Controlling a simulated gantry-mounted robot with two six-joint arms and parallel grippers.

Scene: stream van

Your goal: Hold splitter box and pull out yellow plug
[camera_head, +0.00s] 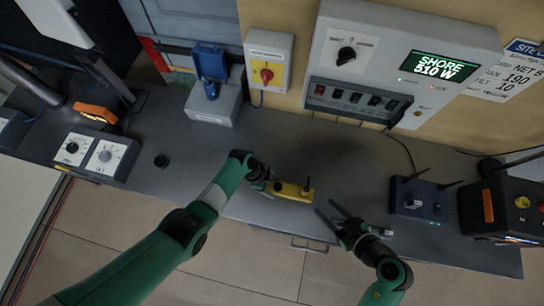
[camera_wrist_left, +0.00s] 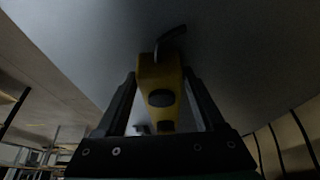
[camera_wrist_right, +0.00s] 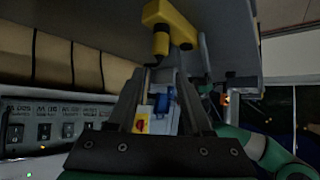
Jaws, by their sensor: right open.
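The yellow splitter box (camera_head: 293,191) is near the front edge of the grey counter, with dark parts on its top. My left gripper (camera_head: 269,184) is at its left end. In the left wrist view the box (camera_wrist_left: 160,88) lies between the fingers, which close on its sides, and a dark hooked piece (camera_wrist_left: 170,38) stands at its far end. My right gripper (camera_head: 333,214) is open and empty, right of and below the box. The right wrist view shows a yellow body (camera_wrist_right: 172,20) with a short stub (camera_wrist_right: 161,45) beyond the fingertips.
A dark blue device with antennas (camera_head: 421,199) and a black case (camera_head: 502,208) stand to the right. A dial box (camera_head: 97,156) and a grey socket box with a blue lid (camera_head: 213,100) are to the left. The control panel (camera_head: 400,55) is behind.

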